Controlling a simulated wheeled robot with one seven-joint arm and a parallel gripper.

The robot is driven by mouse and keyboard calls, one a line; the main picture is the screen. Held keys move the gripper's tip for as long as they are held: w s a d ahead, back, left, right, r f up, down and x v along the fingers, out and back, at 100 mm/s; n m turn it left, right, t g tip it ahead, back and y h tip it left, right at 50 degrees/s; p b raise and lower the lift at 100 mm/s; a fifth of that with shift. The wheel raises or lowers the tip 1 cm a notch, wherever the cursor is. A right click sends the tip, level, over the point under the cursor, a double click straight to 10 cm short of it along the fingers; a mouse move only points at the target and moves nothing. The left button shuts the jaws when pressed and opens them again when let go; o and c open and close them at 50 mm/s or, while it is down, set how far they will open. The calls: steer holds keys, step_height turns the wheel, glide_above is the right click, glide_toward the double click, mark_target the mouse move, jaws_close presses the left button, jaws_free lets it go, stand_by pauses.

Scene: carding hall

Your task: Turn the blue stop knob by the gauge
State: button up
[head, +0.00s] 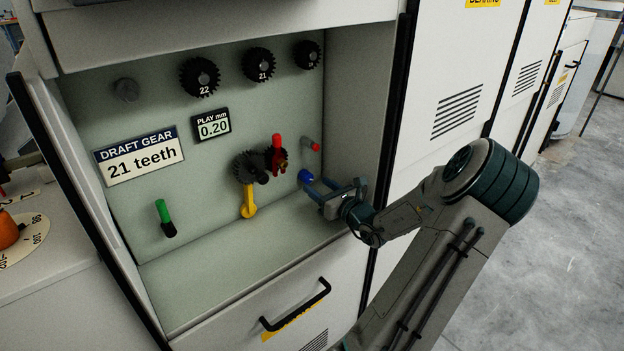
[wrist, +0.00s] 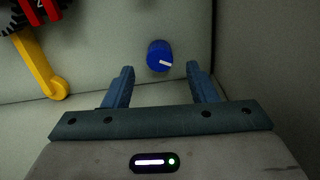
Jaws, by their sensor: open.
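The blue stop knob (head: 305,176) sits on the back panel of the recess, low and right of the gears in the head view. In the wrist view the blue knob (wrist: 160,56) shows a white pointer line aimed right and slightly down. My gripper (head: 318,184) is open, with its fingers reaching toward the knob. In the wrist view the fingertips of my gripper (wrist: 160,70) are apart, one on each side of the knob and a little below it. The knob appears just beyond the tips; contact is not visible. The gauge (head: 213,125) reads "PLAY mm 0.20".
A yellow lever (head: 249,201) and a red handle (head: 277,146) stand left of the knob by meshed dark gears (head: 251,167). A red-tipped peg (head: 312,146) is just above. The recess's right wall (head: 358,110) is close to my gripper. A green handle (head: 162,212) is far left.

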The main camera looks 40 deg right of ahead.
steer(key=s, duration=0.3)
steer(key=s+p, duration=0.1)
steer(key=s, duration=0.2)
steer(key=s+a, duration=0.1)
steer(key=s, duration=0.2)
steer(key=shift+s+p, duration=0.1)
steer(key=shift+p, duration=0.25)
steer(key=shift+s, duration=0.1)
